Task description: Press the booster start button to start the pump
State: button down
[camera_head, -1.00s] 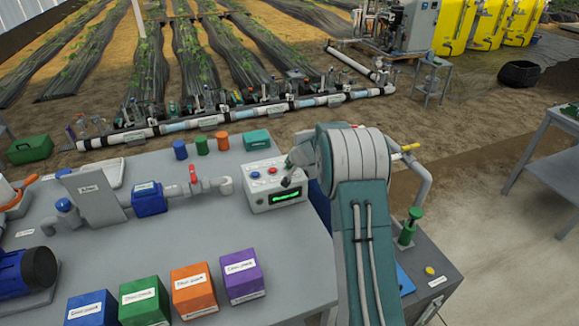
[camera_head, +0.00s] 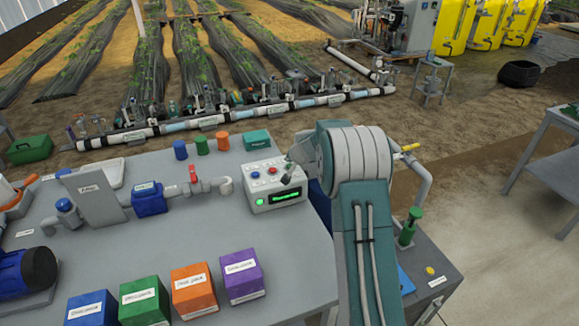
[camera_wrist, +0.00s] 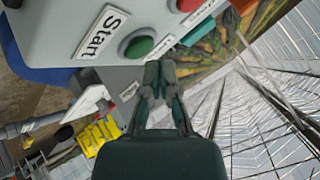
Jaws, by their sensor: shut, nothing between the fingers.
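The control box (camera_head: 276,196) stands at the right end of the grey bench, with a blue button, a red button, a green-lit display (camera_head: 286,196) and a bright green lamp (camera_head: 259,202) on its front. In the wrist view a "Start" label (camera_wrist: 101,32) sits beside a round green button (camera_wrist: 138,44), with a red button (camera_wrist: 186,5) further along. My gripper (camera_wrist: 160,68) is shut and empty, its tips just off the green button's lower right in that view. In the head view my gripper (camera_head: 288,178) is small and dark at the box's upper right.
The grey bench (camera_head: 150,240) holds a pipe line with a red-handled valve (camera_head: 194,174), a blue pump body (camera_head: 25,270), and several coloured boxes along the front. Small coloured containers stand behind the pipe.

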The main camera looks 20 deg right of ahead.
aim_at(289, 167)
jog(key=shift+r, duration=0.15)
jog(key=shift+r, duration=2.4)
jog(key=shift+a+r, duration=0.1)
jog(key=shift+r, duration=0.1)
jog(key=s+a+r+n+g, duration=0.1)
jog(key=s+a+r+n, duration=0.1)
jog(key=s+a+r, duration=0.4)
jog(key=s+a+r+n+y, duration=0.15)
jog(key=s+r, duration=0.25)
jog(key=s, duration=0.5)
jog(key=s+a+r+n+g, duration=0.1)
jog(key=s+a+r+n, duration=0.1)
jog(key=s+a+r, duration=0.4)
jog(key=s+f+n+g+h, duration=0.1)
jog(key=s+f+n+h, duration=0.1)
jog(key=s, duration=2.4)
jog(key=shift+a+f+g, duration=0.3)
jog(key=shift+a+f, duration=0.15)
jog(key=shift+f, duration=0.2)
